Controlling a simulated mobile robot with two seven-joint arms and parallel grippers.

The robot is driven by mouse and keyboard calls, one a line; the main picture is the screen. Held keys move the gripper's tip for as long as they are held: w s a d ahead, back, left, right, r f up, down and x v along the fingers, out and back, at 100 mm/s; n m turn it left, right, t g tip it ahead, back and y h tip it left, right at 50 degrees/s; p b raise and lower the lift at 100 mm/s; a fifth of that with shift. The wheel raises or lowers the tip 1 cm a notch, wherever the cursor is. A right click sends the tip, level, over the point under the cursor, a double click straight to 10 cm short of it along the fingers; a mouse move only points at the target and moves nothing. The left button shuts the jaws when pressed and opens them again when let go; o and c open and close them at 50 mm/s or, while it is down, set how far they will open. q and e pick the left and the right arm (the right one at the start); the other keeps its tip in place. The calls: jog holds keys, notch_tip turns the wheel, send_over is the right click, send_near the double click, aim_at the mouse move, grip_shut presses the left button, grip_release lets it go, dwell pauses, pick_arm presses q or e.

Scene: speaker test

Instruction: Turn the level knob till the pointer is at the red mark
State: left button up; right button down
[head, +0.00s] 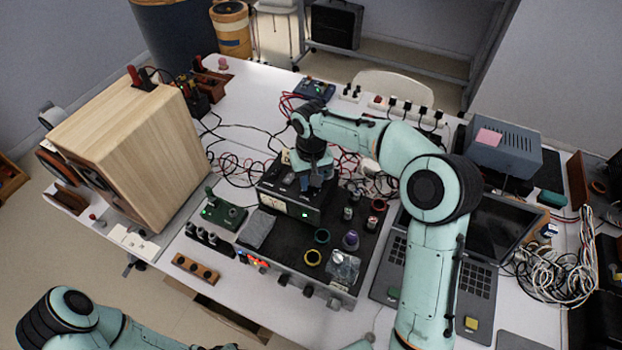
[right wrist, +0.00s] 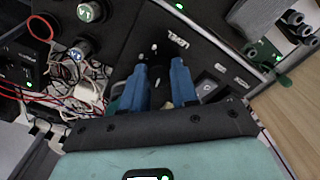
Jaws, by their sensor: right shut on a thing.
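My right gripper (head: 317,184) reaches down onto the top of a black box with a lit meter (head: 285,206) on its front. In the right wrist view its two blue fingers (right wrist: 161,75) are shut on the dark level knob (right wrist: 161,92), which is mostly hidden between them. An upside-down label (right wrist: 178,40), seemingly "LEVEL", is printed beside the fingers. The meter's pointer and red mark are too small to make out in the head view. My left arm shows at the bottom left of the head view; its gripper is out of frame.
A big wooden speaker (head: 135,150) stands to the left. A laptop (head: 480,245) is open to the right, with a grey-blue device (head: 504,150) behind it. Cables tangle behind the black box. Several knobs and rings (head: 313,257) lie close in front and to its right.

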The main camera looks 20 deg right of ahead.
jog(key=m, duration=0.6)
jog(key=shift+m, duration=0.4)
pick_arm(q)
jog(key=shift+s+f, duration=0.25)
jog(key=shift+s, duration=0.05)
pick_arm(e)
jog(key=m, duration=0.6)
jog(key=c, duration=0.9)
grip_release()
jog(key=shift+o, duration=0.2)
pick_arm(q)
jog(key=w+r, duration=0.1)
jog(key=w+r+p, duration=0.1)
jog(key=shift+w+r, duration=0.15)
jog(key=shift+w, duration=0.2)
pick_arm(e)
notch_tip(320, 180, up, 13)
jog(key=shift+r, duration=0.2)
